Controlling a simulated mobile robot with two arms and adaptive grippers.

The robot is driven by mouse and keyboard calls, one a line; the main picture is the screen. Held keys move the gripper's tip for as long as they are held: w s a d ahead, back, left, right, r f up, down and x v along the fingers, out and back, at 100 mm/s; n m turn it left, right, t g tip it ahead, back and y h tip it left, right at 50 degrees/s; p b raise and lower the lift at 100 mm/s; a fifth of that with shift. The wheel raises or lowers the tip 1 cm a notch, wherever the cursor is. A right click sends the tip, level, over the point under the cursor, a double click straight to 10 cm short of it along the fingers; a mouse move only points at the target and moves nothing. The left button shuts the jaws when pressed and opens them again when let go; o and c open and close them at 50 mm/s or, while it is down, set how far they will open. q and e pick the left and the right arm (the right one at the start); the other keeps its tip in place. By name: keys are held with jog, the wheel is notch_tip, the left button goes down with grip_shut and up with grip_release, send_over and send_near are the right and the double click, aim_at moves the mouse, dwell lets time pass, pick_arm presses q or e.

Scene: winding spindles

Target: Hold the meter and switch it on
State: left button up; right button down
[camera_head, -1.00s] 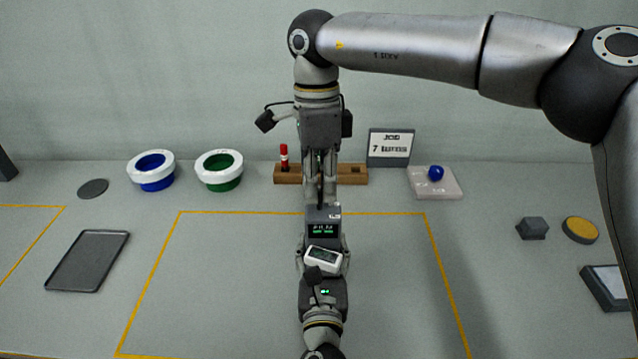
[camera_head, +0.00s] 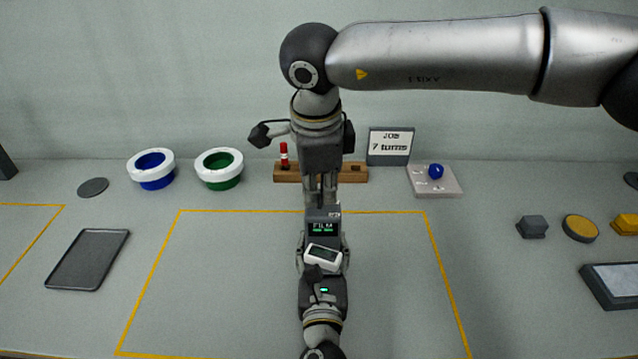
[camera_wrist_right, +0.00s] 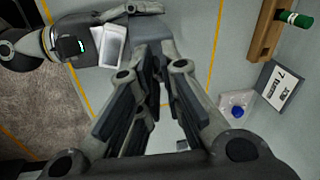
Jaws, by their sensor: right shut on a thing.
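A meter, a dark box (camera_head: 322,216) with a lit green display that reads like "FILM", is held upright at the centre of the head view. My right gripper (camera_head: 321,200) points down from above and is shut on the box's top end. A white block (camera_head: 323,256) with a grey window sits just in front of the box, tilted. I cannot tell whether it is part of the meter. My left gripper (camera_head: 323,262) comes from below, with a finger on each side of the white block; its grip is unclear. The white block also shows in the right wrist view (camera_wrist_right: 113,45).
Behind stand blue (camera_head: 152,168) and green (camera_head: 219,168) spools, a wooden rack (camera_head: 350,174), a "7 turns" sign (camera_head: 390,146) and a pale plate (camera_head: 448,190) with a blue knob. A dark tray (camera_head: 88,260) lies left. The yellow-taped area is otherwise clear.

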pick_arm(q)
jog(key=shift+f, duration=0.15)
pick_arm(e)
jog(key=t, duration=0.1)
jog(key=s+t, duration=0.1)
jog(key=t, duration=0.2)
jog(key=shift+s+f+t, duration=0.35)
jog(key=shift+s+t, duration=0.05)
jog(key=c, duration=1.5)
grip_release()
jog(key=shift+o, duration=0.2)
jog(key=shift+r, duration=0.1)
jog(key=v, duration=1.2)
jog(key=shift+s, duration=0.2)
